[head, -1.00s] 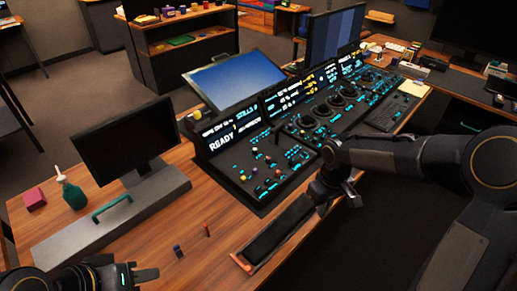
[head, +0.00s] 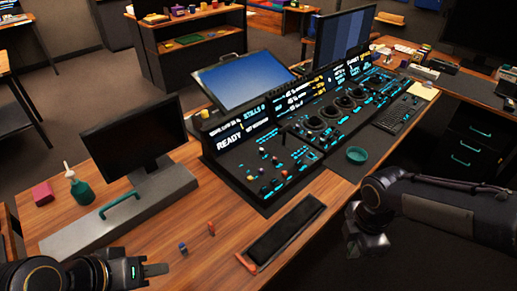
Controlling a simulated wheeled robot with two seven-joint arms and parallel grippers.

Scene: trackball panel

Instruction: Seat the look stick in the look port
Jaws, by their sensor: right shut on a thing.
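The control panel (head: 262,175) stands on the wooden desk, with small coloured knobs and lit labels on its sloped face. A short dark stick (head: 284,134) stands on the panel's upper left part. I cannot tell which opening is the look port. My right gripper (head: 362,240) is in front of the desk's near edge, right of the black pad, apart from the panel. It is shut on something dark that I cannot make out. My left gripper (head: 152,269) is at the lower left, over the desk's front; its jaw gap is unclear.
A blue peg (head: 183,247) and an orange peg (head: 211,229) stand on the desk. A black pad (head: 286,230) with an orange end lies in front of the panel.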

